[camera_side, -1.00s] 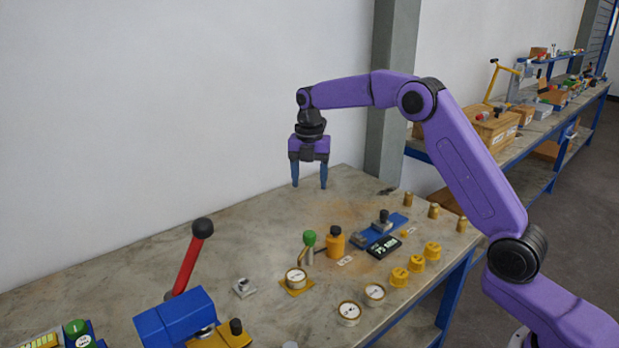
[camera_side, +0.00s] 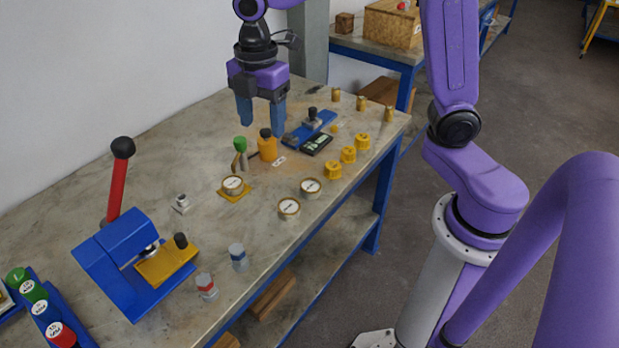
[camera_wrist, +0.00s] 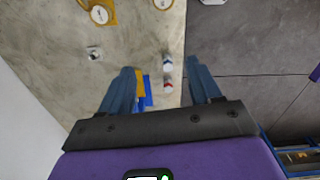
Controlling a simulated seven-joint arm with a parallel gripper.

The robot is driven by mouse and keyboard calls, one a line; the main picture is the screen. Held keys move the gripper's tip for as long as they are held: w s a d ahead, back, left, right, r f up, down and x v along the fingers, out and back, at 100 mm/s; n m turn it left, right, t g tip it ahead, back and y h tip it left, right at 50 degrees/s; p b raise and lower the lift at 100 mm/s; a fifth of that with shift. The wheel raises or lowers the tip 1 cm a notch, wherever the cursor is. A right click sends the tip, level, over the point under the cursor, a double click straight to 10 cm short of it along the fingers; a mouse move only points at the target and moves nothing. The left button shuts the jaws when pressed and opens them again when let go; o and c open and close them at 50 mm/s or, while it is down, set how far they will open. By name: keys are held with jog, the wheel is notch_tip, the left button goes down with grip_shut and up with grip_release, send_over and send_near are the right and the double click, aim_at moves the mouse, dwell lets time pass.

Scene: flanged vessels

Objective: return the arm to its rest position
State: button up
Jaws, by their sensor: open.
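My gripper (camera_side: 262,127) hangs above the workbench (camera_side: 90,165) in the side view, blue fingers pointing down. The fingers are apart and nothing is between them. In the picture its fingertips appear near an orange bottle (camera_side: 267,148), but the gap in height is hard to judge. In the wrist view my gripper (camera_wrist: 163,80) also shows open and empty.
A blue press with a red lever (camera_side: 117,190) stands at the bench's left front. Gauges (camera_side: 310,187), yellow knobs (camera_side: 348,155), a green-topped valve (camera_side: 240,152) and a blue fixture (camera_side: 312,125) stand on the bench. Bare floor (camera_side: 400,235) lies right of it.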

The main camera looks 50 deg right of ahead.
jog(key=s+d+f+m, duration=0.2)
jog(key=s+d+m, duration=0.1)
jog(key=s, duration=0.9)
jog(key=s+d+f+m, duration=0.2)
jog(key=s+d+m, duration=0.1)
jog(key=s, duration=0.8)
jog(key=shift+s+d+m, duration=0.35)
jog(key=shift+m, duration=0.15)
